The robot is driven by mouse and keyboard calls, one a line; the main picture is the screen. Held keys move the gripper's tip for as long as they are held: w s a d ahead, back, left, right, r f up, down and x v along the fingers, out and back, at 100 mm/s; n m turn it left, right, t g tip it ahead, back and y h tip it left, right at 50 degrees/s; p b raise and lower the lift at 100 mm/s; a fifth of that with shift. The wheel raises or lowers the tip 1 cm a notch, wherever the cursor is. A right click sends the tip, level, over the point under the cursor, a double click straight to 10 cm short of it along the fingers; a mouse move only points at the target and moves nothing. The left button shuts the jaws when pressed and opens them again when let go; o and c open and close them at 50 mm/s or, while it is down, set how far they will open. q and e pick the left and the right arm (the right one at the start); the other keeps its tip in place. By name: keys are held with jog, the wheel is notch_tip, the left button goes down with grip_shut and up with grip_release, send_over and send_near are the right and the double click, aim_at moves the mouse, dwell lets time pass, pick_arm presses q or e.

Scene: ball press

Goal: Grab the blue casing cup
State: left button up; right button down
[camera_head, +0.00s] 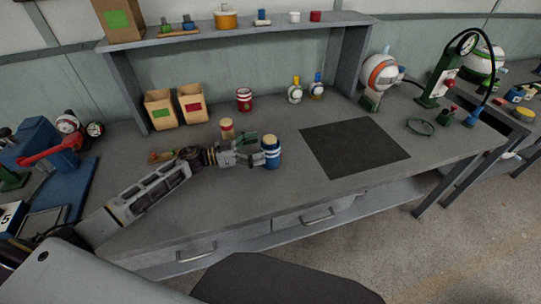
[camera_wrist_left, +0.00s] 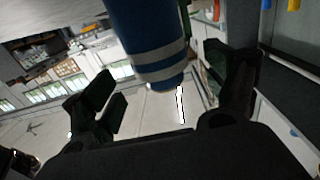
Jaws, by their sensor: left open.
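The blue casing cup (camera_head: 271,158) stands upright on the grey workbench, left of the dark mat. It has white bands and a tan top. My left gripper (camera_head: 252,152) reaches in from the left, low over the bench, with its fingertips close to the cup's left side. In the left wrist view the blue cup (camera_wrist_left: 148,42) hangs in from the top, between the two dark open fingers (camera_wrist_left: 160,80). Gaps show on both sides; I cannot tell how deep it sits between them. My right gripper is not in view.
A red-banded cup (camera_head: 227,129) with a tan top stands just behind my left gripper. A red and white cup (camera_head: 244,99) and two cardboard bins (camera_head: 160,110) are farther back. The dark mat (camera_head: 353,147) to the right is bare. A green press (camera_head: 440,78) stands at the far right.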

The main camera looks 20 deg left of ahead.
aim_at(266, 146)
pick_arm(q)
jog(key=shift+d, duration=0.1)
dwell(0.3)
jog(key=shift+x, duration=2.55)
jog(key=shift+f, duration=0.2)
jog(key=c, duration=1.1)
jog(key=shift+c, duration=0.2)
jog(key=shift+r, duration=0.2)
